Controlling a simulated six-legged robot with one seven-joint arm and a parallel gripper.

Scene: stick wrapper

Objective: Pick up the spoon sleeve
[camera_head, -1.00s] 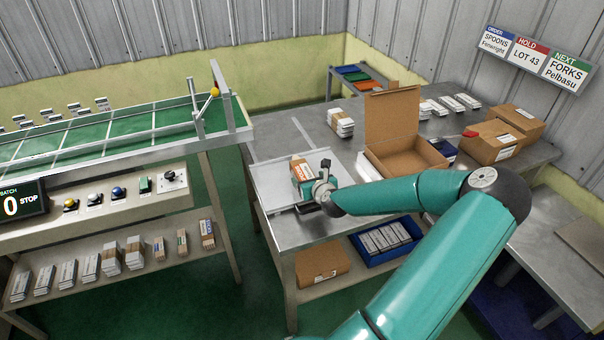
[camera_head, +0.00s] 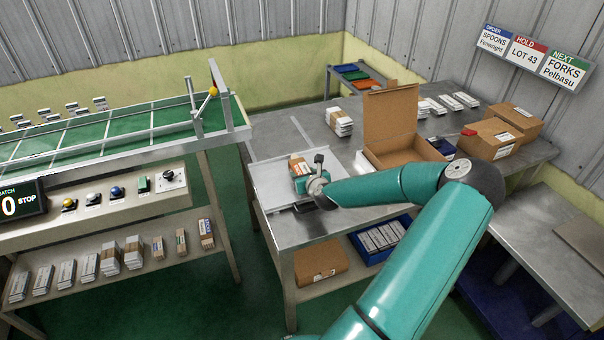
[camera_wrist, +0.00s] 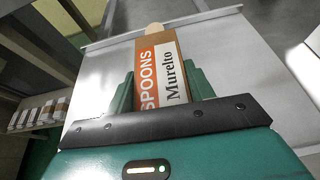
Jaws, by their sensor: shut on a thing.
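The spoon sleeve (camera_wrist: 160,80) is a brown and white pack lettered "SPOONS" and "Murelto", with a pale wooden tip showing at its far end in the wrist view. My gripper (camera_wrist: 160,92) is shut on it, a green finger on each side. In the head view the sleeve (camera_head: 298,166) shows just beyond my gripper (camera_head: 305,182), over the pale tray (camera_head: 268,185) at the left end of the metal table. I cannot tell whether the sleeve touches the tray.
An open cardboard box (camera_head: 392,118) stands to the right on the table (camera_head: 345,222). A white stack (camera_head: 339,122) sits behind. Closed boxes (camera_head: 492,139) are farther right. A green-bedded conveyor (camera_head: 110,130) with a rail is at left. Several packs line the lower left shelf.

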